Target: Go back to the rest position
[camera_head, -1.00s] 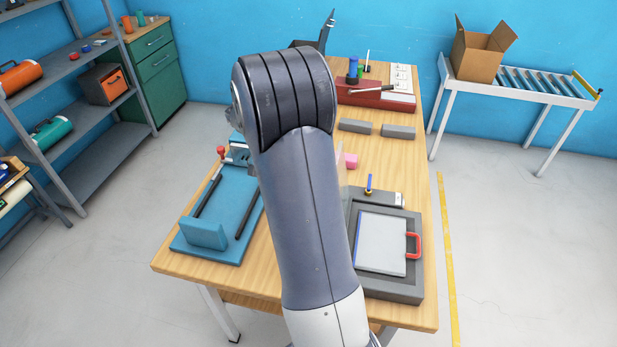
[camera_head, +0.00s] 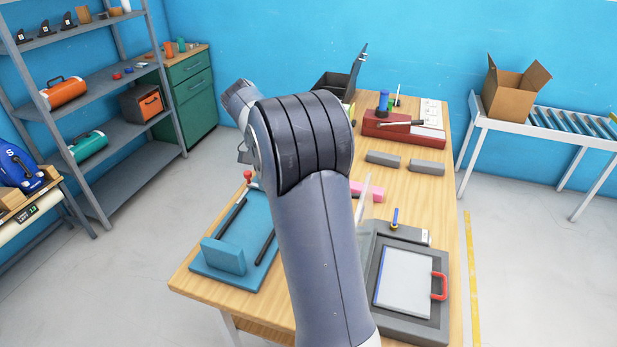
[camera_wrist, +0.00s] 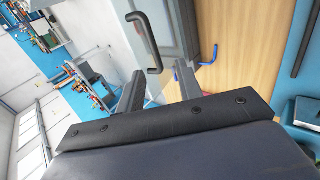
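My gripper (camera_wrist: 160,82) shows in the wrist view with its two dark fingers apart and nothing seen between them. In the head view my raised arm fills the middle of the picture and hides the gripper. The wooden table (camera_head: 436,190) lies behind and below my arm. In the wrist view, a black handle (camera_wrist: 146,38) and a blue hook-shaped part (camera_wrist: 207,57) show beyond the fingers; I cannot tell how far off they are.
A shelf (camera_head: 128,178) stands left, a roller conveyor (camera_head: 561,132) right. Floor is clear beside the table.

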